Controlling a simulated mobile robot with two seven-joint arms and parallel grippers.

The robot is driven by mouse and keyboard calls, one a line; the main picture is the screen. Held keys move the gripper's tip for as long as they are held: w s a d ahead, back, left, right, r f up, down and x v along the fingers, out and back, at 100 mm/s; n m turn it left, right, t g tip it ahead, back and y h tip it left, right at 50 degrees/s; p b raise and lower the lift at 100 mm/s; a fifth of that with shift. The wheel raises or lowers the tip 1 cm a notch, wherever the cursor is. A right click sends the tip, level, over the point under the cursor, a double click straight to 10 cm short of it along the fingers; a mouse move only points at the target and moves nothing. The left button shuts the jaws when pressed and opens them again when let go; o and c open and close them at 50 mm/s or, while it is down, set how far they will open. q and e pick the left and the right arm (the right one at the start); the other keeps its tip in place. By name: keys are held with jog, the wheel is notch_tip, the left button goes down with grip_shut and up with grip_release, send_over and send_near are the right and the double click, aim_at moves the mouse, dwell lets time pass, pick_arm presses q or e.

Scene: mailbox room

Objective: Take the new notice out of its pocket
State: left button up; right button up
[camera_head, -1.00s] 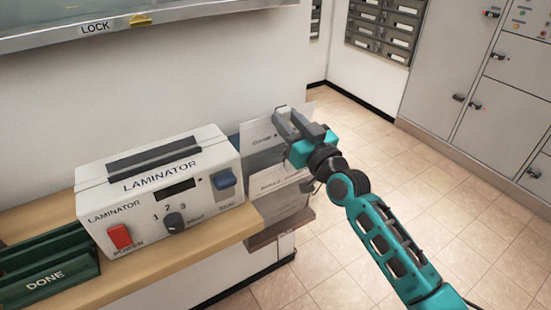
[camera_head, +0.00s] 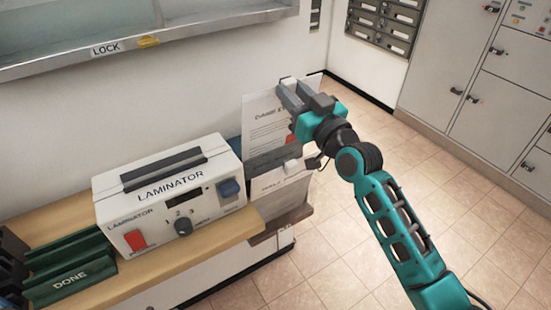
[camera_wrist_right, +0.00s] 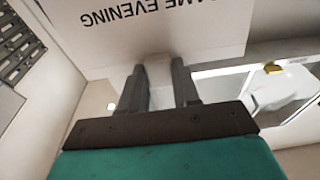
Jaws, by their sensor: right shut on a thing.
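The new notice (camera_head: 272,122) is a white printed sheet, upright at the right end of the shelf. My right gripper (camera_head: 288,92) is shut on its top edge. In the right wrist view the notice (camera_wrist_right: 200,38) shows the words "GAME EVENING", upside down, and the fingers (camera_wrist_right: 158,85) close on its edge. The lower part of the notice meets a grey band and the pocket area (camera_head: 285,200), where another printed sheet shows; I cannot tell how much of the notice is still inside. My left gripper is not in view.
A white laminator (camera_head: 170,190) stands on the wooden shelf (camera_head: 215,238) left of the notice. Green trays (camera_head: 70,275), one marked DONE, sit at far left. A glass-fronted case (camera_head: 150,45) hangs above. Tiled floor (camera_head: 370,240) is clear at right.

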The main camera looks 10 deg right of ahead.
notch_tip(320, 180, up, 10)
jog(key=s, duration=0.1)
jog(key=shift+s+d+r, duration=0.25)
jog(key=shift+s+d, duration=0.1)
dwell(0.3)
jog(key=shift+s, duration=0.2)
jog(key=shift+r+v, duration=0.2)
jog(key=shift+v, duration=1)
jog(key=shift+s+d, duration=0.1)
jog(key=shift+s, duration=0.05)
jog(key=shift+r+v, duration=0.2)
jog(key=shift+v, duration=0.95)
jog(key=shift+r+v, duration=0.2)
jog(key=shift+v, duration=0.95)
jog(key=shift+r+v, duration=0.2)
jog(key=shift+v, duration=0.95)
grip_shut()
jog(key=shift+s+f, duration=0.1)
